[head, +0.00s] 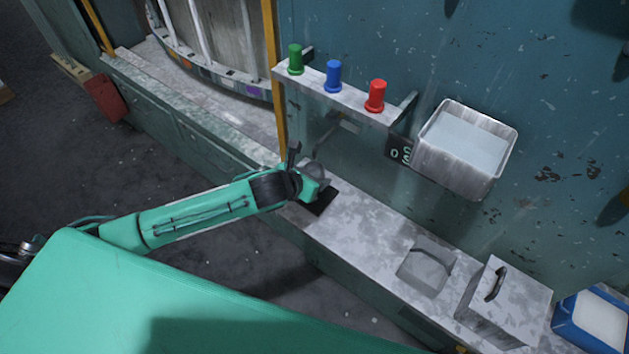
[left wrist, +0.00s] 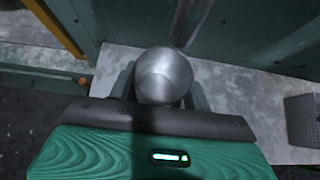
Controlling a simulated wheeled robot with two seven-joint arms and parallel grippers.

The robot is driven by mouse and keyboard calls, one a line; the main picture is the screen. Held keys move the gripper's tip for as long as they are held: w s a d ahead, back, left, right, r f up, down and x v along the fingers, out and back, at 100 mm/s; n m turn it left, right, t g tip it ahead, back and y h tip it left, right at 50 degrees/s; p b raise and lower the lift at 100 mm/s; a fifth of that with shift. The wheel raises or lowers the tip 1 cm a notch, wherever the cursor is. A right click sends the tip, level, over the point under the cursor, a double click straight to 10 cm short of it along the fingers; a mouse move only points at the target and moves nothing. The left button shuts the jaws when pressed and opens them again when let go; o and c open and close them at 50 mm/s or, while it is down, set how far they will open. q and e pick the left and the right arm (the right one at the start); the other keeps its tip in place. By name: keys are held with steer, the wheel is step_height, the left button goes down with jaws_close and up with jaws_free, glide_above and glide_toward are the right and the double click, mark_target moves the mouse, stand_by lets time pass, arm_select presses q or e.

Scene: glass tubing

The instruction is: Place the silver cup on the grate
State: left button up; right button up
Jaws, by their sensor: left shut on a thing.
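In the head view my left gripper (head: 318,184) is over the wall ledge, and the cup (head: 315,170) shows only in part behind the gripper. A grey meshed plate (left wrist: 303,120) shows at the right of the left wrist view, apart from the cup. My right gripper is out of view.
Green (head: 295,58), blue (head: 333,76) and red (head: 376,96) knobs stand on a shelf above the ledge (head: 375,238). A metal basin (head: 463,150) hangs at right.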

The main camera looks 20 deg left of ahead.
arm_select(q)
step_height(320, 180, down, 3)
steer(key=shift+r+p, duration=0.2)
steer(key=shift+p, duration=0.25)
steer(key=shift+w+f+p, duration=0.1)
steer(key=shift+f+p, duration=0.25)
steer(key=shift+f, duration=0.3)
steer(key=shift+f, duration=0.1)
steer(key=o, duration=1.1)
